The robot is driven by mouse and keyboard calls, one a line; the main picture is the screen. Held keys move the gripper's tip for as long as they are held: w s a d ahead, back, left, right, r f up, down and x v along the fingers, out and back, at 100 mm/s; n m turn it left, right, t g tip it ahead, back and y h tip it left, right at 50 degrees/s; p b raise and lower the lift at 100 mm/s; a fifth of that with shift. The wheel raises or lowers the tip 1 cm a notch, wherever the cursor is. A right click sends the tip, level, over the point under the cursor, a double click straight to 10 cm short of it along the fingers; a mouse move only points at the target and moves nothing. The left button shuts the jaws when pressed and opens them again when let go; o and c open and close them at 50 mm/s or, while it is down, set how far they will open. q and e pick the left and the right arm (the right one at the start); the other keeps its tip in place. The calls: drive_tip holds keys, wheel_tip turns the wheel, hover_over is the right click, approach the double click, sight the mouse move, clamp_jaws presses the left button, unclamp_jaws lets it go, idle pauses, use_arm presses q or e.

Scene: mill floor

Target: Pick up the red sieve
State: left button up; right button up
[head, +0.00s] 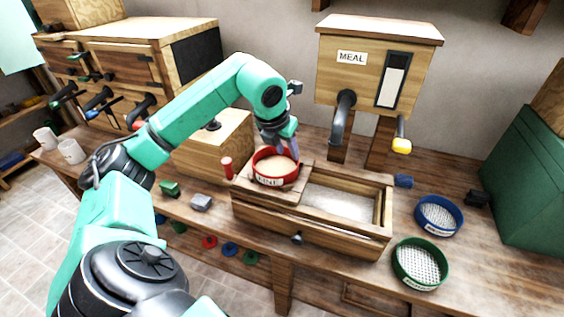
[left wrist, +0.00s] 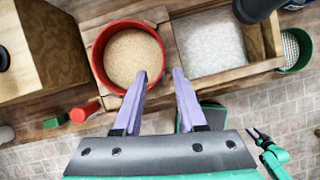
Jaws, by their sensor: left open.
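The red sieve (head: 275,168) sits on a wooden board (head: 245,187) at the left end of a wooden trough. It has a pale label on its front and tan material inside; in the left wrist view its red wall (left wrist: 101,65) shows at upper middle. My left gripper (head: 286,148) is open at the sieve's right far side. In the left wrist view its two lilac fingers (left wrist: 159,73) show the sieve's right wall between their tips; contact cannot be told. My right gripper (left wrist: 259,134) appears small at lower right in that view, its jaws unclear.
The trough (head: 315,218) holds pale meal. A meal bin (head: 375,65) with a spout stands behind it. A blue sieve (head: 438,215) and a green sieve (head: 420,263) lie to the right. A red cylindrical piece (head: 227,168) stands left of the red sieve.

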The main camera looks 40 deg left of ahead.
sight(295, 169)
use_arm(q)
drive_tip(key=x, duration=0.2)
drive_tip(key=s+p+x, duration=0.1)
drive_tip(key=x, duration=0.1)
drive_tip(key=shift+w+f, duration=0.15)
drive_tip(key=shift+f, duration=0.25)
drive_tip(key=p+x, duration=0.1)
drive_tip(key=x, duration=0.1)
drive_tip(key=p+x, duration=0.1)
drive_tip(key=x, duration=0.1)
drive_tip(key=w+p+x, duration=0.1)
drive_tip(key=shift+w+d+f, duration=0.1)
drive_tip(key=shift+d+f, duration=0.1)
drive_tip(key=shift+d, duration=0.05)
drive_tip(key=shift+f, duration=0.15)
drive_tip(key=shift+a, duration=0.1)
drive_tip(key=shift+c, duration=1.2)
clamp_jaws()
use_arm(e)
drive_tip(key=s+r, duration=0.2)
drive_tip(key=r, duration=0.1)
drive_tip(key=s+r, duration=0.1)
drive_tip(key=shift+d+r, duration=0.2)
drive_tip(key=shift+d, duration=0.05)
drive_tip(key=shift+w+a, duration=0.1)
